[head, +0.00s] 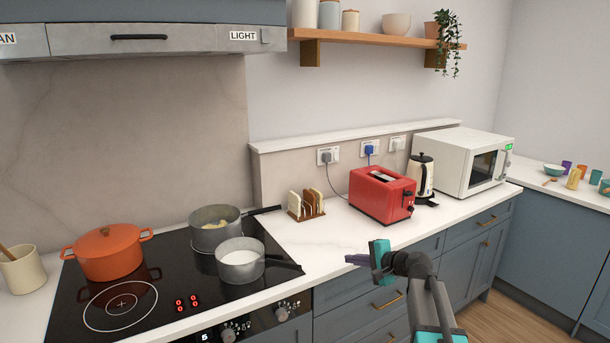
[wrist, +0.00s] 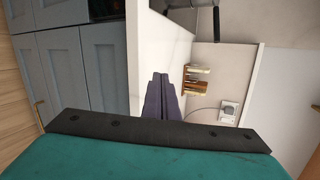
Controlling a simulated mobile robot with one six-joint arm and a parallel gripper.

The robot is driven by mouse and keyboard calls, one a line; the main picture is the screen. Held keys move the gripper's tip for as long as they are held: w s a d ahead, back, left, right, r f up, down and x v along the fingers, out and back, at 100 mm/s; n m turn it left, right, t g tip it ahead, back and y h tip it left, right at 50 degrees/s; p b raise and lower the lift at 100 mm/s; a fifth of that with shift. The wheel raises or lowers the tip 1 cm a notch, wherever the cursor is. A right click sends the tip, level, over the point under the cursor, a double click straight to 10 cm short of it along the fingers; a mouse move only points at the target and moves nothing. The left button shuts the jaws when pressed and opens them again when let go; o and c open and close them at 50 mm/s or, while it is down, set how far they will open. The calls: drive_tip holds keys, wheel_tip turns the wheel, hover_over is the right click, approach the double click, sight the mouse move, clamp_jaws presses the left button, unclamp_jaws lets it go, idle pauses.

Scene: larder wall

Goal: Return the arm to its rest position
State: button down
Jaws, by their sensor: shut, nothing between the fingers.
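My gripper (head: 357,260) is in front of the counter's front edge, to the right of the hob, in the head view. Its dark fingers point left and lie together, with nothing between them. In the wrist view the shut fingers (wrist: 160,88) point towards the counter and the toast rack (wrist: 195,80). My arm comes up from the lower right of the head view, and its lower part is out of frame.
The red toaster (head: 382,195), kettle (head: 422,178) and microwave (head: 462,162) stand on the counter (head: 330,240) behind my gripper. The hob (head: 150,285) at left bears an orange pot (head: 108,252) and two saucepans. Drawers (head: 375,300) are below the counter.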

drive_tip(key=s+a+f+n+g+h, duration=0.1)
drive_tip(key=s+a+f+g, duration=0.2)
drive_tip(key=s+f, duration=0.7)
drive_tip(key=s+a+f+n+g, duration=0.15)
drive_tip(key=s+f, duration=0.45)
drive_tip(key=f, duration=0.9)
drive_tip(key=s+a+f+n+g+h, duration=0.1)
drive_tip(key=s+a+f+g, duration=0.25)
drive_tip(key=s+f, duration=0.65)
drive_tip(key=s+d+f+n+g+h, duration=0.1)
drive_tip(key=s+f+n+g, duration=0.1)
drive_tip(key=s+f, duration=0.65)
drive_tip(key=s+d+f+n+g+h, duration=0.25)
drive_tip(key=s+f, duration=0.25)
drive_tip(key=s, duration=0.6)
drive_tip(key=s+d+n+g+h, duration=0.3)
drive_tip(key=s+d, duration=0.3)
drive_tip(key=s, duration=0.4)
drive_tip(key=shift+s+n, duration=0.25)
drive_tip(key=shift+n, duration=0.45)
drive_tip(key=shift+f, duration=0.15)
